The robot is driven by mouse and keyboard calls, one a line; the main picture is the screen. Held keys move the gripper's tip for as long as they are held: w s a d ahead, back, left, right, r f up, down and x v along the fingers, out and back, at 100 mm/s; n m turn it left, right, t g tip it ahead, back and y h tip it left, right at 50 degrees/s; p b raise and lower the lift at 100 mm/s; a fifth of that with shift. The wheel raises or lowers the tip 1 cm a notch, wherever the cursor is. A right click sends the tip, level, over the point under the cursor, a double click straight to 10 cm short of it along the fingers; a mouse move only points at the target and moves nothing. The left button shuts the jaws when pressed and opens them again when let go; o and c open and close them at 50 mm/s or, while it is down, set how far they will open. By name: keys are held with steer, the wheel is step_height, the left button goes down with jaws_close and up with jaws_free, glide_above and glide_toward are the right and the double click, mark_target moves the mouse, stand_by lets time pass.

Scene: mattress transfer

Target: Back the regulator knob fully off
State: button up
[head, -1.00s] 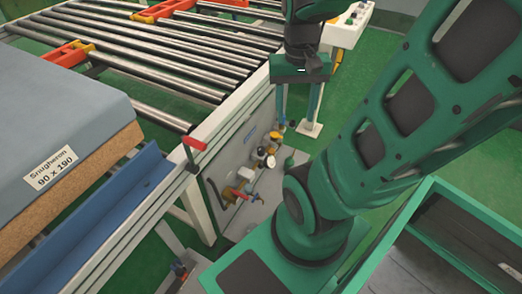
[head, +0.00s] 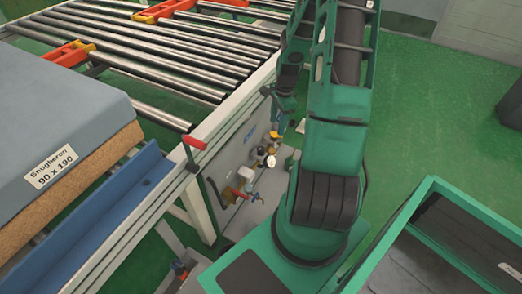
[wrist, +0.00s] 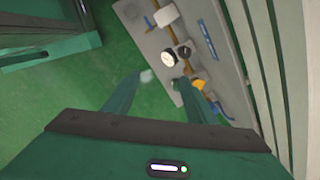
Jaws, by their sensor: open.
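A yellow knob (head: 274,135) shows on the pneumatic unit on the conveyor's side panel. It also shows in the wrist view (wrist: 198,84), close by the right finger's tip; I cannot tell whether they touch. A round white-faced gauge (head: 271,161) sits near it, and in the wrist view the gauge (wrist: 167,58) lies beyond the fingertips. My gripper (wrist: 162,80) is open, its fingers apart with nothing seen between them. In the head view my gripper (head: 288,122) is beside the unit, partly hidden by my arm.
A mattress (head: 60,120) lies at left.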

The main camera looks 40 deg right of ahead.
mark_target(262, 149)
steer(key=w+f+m+t, duration=0.1)
steer(key=w+f+m, duration=0.2)
steer(key=f, duration=0.5)
steer(key=w+f+m+t+y, duration=0.1)
steer(key=w+f+m, duration=0.2)
steer(key=f, duration=0.5)
steer(key=w+f+m+t, duration=0.1)
steer(key=w+f+m, duration=0.1)
steer(key=f, duration=0.6)
steer(key=shift+w+d+m, duration=0.4)
steer(key=shift+w, duration=0.3)
steer(key=shift+c, duration=0.2)
steer(key=c, duration=1)
steer(key=shift+a, duration=0.35)
steer(key=shift+d+y, duration=0.3)
